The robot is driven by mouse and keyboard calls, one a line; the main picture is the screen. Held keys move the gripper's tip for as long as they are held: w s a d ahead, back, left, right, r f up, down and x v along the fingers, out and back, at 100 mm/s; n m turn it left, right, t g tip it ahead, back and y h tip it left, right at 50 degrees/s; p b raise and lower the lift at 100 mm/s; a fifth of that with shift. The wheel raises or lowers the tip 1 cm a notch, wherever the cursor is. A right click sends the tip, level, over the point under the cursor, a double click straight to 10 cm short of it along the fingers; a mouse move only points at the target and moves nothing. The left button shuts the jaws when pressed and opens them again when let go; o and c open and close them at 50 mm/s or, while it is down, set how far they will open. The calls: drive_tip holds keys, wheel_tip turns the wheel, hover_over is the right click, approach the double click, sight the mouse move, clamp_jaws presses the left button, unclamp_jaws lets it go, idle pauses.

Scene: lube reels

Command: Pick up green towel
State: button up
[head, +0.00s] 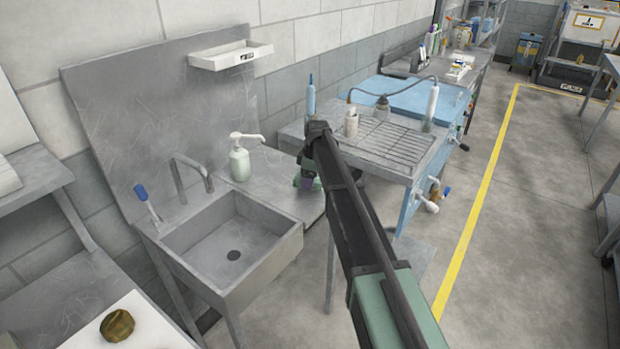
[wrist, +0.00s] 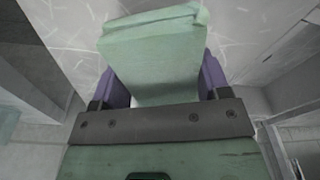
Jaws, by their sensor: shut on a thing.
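The green towel (wrist: 152,62) is a pale green, folded block in the wrist view, between the two purple fingers of my gripper (wrist: 163,82). The fingers press on its left and right sides, so my gripper is shut on it. In the head view my gripper (head: 308,181) points down low over the grey counter, right of the sink. The arm hides most of the towel there. I cannot tell whether the towel touches the counter.
The sink (head: 232,245) is left of my gripper, with a soap pump bottle (head: 239,162) at its back edge. A blue parts-washer bench (head: 412,98) with a grated top (head: 382,141) stands close on the right. Open floor (head: 530,235) lies further right.

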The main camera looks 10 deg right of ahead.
wheel_tip(320, 180, up, 18)
drive_tip(key=p, duration=1.6)
drive_tip(key=shift+f, duration=0.25)
